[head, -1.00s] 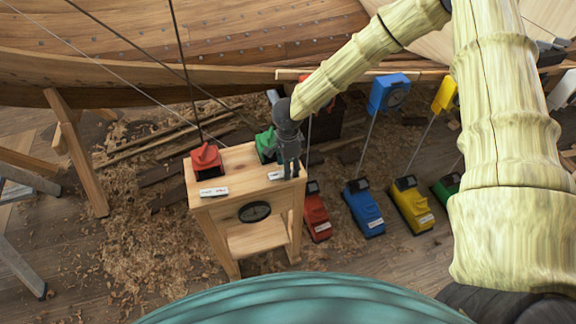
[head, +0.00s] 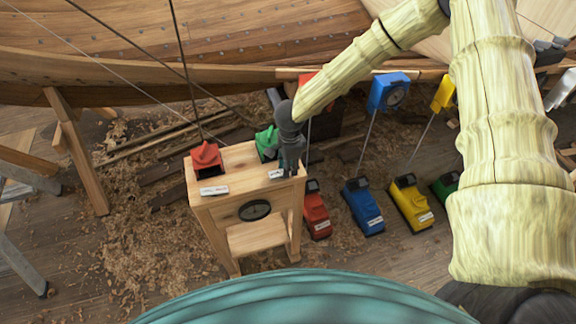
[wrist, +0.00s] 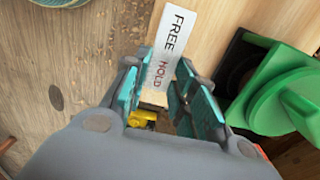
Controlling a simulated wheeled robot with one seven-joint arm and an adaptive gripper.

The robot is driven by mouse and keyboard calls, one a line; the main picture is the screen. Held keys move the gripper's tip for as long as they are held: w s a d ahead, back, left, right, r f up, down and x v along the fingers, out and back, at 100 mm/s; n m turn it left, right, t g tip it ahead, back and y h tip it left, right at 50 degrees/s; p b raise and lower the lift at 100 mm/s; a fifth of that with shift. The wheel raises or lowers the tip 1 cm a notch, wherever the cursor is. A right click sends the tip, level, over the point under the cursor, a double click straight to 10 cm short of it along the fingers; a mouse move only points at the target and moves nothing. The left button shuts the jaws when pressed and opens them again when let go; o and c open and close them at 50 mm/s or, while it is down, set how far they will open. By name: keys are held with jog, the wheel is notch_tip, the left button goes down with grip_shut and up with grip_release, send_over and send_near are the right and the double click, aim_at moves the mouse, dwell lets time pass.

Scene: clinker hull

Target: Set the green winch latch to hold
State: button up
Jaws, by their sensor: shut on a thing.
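The green winch (head: 267,140) sits on the wooden bench stand (head: 228,170), and it shows close at the right of the wrist view (wrist: 285,95). A white label (wrist: 172,45) beside it reads FREE and HOLD. My gripper (head: 290,168) points down at the bench's right edge, just right of the green winch. In the wrist view its teal fingers (wrist: 158,98) are shut around a small yellow piece (wrist: 143,118), seemingly the winch latch. The fingers hide most of this piece, so its setting is hard to tell.
A red winch (head: 207,158) with its own label stands on the bench's left. A round dark dial (head: 255,210) is on the bench front. Red, blue (head: 363,207) and yellow (head: 410,204) floor units stand to the right. The hull (head: 200,60) rises behind.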

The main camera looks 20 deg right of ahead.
jog(key=shift+d+f+y+p, duration=0.15)
jog(key=shift+d+y+p, duration=0.05)
jog(key=shift+y+p, duration=0.35)
jog(key=shift+d+f+y+p, duration=0.15)
jog(key=shift+y+p, duration=0.25)
jog(key=shift+y, duration=0.25)
jog(key=o, duration=1)
jog(key=v, duration=1.2)
jog(key=shift+d, duration=0.1)
